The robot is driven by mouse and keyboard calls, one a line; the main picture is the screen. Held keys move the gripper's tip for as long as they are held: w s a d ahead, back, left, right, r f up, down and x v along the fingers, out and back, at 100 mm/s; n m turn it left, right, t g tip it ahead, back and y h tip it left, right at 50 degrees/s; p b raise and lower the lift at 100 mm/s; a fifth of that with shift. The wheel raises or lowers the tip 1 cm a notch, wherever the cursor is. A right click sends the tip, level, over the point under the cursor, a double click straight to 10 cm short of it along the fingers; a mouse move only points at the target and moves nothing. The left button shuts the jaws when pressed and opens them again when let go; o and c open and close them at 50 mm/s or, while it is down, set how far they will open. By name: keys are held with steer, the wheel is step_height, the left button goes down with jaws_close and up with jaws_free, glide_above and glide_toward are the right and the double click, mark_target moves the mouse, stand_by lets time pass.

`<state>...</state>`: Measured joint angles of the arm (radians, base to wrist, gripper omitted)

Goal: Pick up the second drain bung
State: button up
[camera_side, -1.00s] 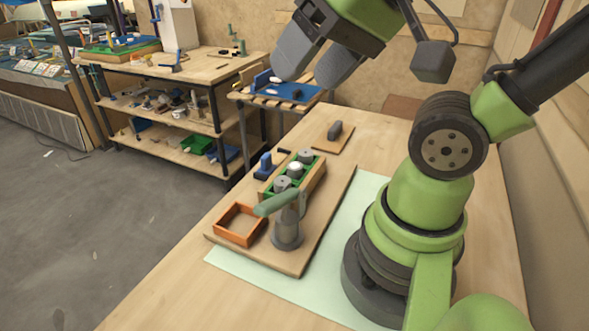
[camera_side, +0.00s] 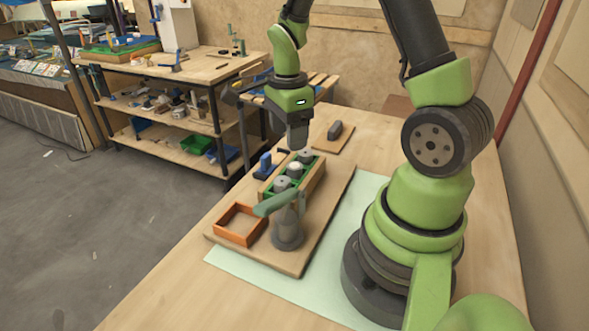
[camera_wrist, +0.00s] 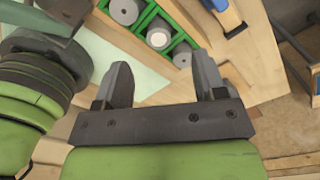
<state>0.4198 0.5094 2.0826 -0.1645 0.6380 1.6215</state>
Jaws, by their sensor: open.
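Three round bungs stand in a row in a green rack in a wooden block (camera_side: 310,181). The middle drain bung (camera_side: 295,170) has a whiter top, and the others, a near bung (camera_side: 282,184) and a far bung (camera_side: 305,155), are grey. In the wrist view the middle bung (camera_wrist: 158,38) and the far bung (camera_wrist: 182,57) lie beyond my fingertips. My gripper (camera_side: 298,146) points down just above the far end of the rack. In the wrist view my gripper (camera_wrist: 162,72) is open, with nothing between its fingers.
A grey post with a green lever (camera_side: 286,232) stands at the near end of the board, beside an empty orange frame (camera_side: 239,225). A blue clamp (camera_side: 265,163) sits left of the rack. A dark block (camera_side: 335,130) lies on a small board behind.

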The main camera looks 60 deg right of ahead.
mark_target(294, 165)
step_height(294, 165, down, 2)
steer(key=shift+s+f, duration=0.1)
steer(key=f, duration=0.3)
steer(key=s+f, duration=0.1)
steer(key=f, duration=0.1)
steer(key=shift+d+f, duration=0.25)
steer(key=shift+d, duration=0.15)
steer(key=shift+w, duration=0.1)
steer(key=shift+c, duration=0.2)
steer(key=c, duration=1)
